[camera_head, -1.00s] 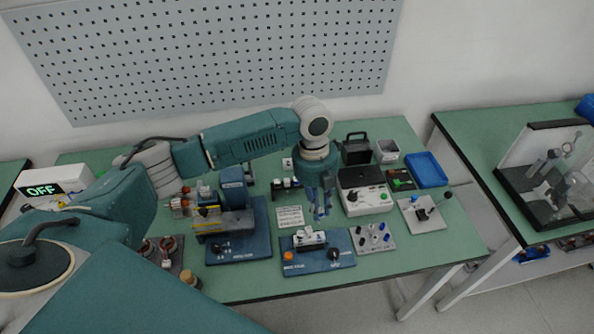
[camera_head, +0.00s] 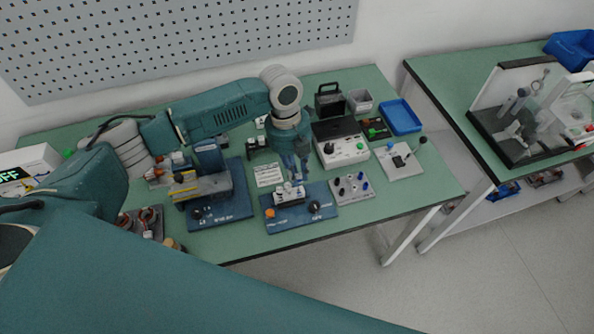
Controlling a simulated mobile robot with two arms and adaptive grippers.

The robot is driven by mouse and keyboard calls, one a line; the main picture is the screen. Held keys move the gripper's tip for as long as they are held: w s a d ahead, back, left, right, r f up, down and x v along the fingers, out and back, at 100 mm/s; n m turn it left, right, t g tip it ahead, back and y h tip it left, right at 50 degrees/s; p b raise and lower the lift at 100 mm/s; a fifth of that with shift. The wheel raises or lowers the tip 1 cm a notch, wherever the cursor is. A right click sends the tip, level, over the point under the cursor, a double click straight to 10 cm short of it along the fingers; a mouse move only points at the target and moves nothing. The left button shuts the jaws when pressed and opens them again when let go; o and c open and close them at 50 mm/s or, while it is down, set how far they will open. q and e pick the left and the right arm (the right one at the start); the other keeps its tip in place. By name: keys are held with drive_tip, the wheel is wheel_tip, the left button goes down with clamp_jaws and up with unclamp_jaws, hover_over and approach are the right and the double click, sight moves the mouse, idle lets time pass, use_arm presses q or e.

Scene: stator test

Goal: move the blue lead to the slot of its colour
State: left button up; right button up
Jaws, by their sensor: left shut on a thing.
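My left gripper (camera_head: 299,176) points down over the back of a blue test base (camera_head: 318,207). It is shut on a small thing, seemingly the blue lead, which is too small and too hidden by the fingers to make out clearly. A white block (camera_head: 286,193) stands on this base, just below the fingertips in the picture. I cannot tell whether the held thing touches the block. Slot colours are too small to read. An orange button and a black knob sit on the same base. My right gripper is not in view.
Right of the base lie a grey plate with several dark and blue posts (camera_head: 353,189), a white meter box (camera_head: 343,152) and a lever plate (camera_head: 400,160). A blue tray (camera_head: 401,117) is behind. A clamp machine (camera_head: 205,190) stands left. My own teal arm crosses the front.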

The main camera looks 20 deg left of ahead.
use_arm(q)
drive_tip(key=shift+f, duration=0.65)
idle(1.0)
drive_tip(key=shift+f, duration=0.5)
drive_tip(key=shift+f+b, duration=0.2)
drive_tip(key=shift+b, duration=0.1)
drive_tip(key=shift+a+f, duration=0.1)
drive_tip(key=shift+f, duration=0.3)
drive_tip(key=o, duration=0.9)
drive_tip(key=shift+r, duration=0.15)
drive_tip(key=r, duration=0.4)
drive_tip(key=a+r, duration=0.1)
drive_tip(key=r, duration=0.6)
drive_tip(key=shift+w+a+r, duration=0.3)
drive_tip(key=shift+a, duration=0.1)
